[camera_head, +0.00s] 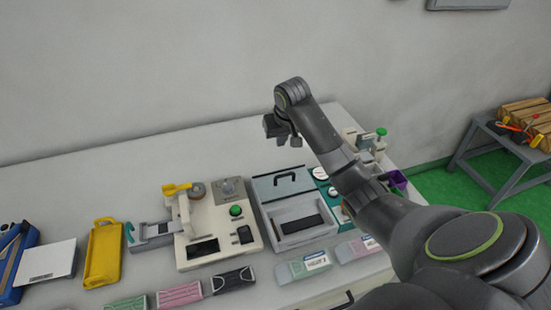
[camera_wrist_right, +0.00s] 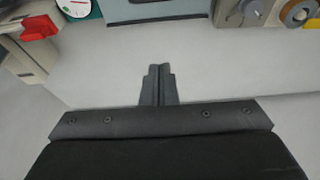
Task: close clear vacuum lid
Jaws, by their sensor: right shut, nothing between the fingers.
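The vacuum machine (camera_head: 272,231) stands on the white table, a grey box with an open chamber and a dark strip inside. Its lid (camera_head: 266,187) is a pale grey-blue panel with a black handle, raised at the back of the chamber. Part of the lid (camera_wrist_right: 197,8) also shows at the top of the right wrist view, with a dark bar near it. My right gripper (camera_head: 283,143) is shut and empty above the table behind the lid, apart from it. Its closed fingers also show in the right wrist view (camera_wrist_right: 158,85). My left gripper is not in view.
A cream machine (camera_head: 222,218) with a green button stands left of the vacuum machine. Wrapped packs (camera_head: 304,265) lie in front. The table behind the lid is bare, up to the wall.

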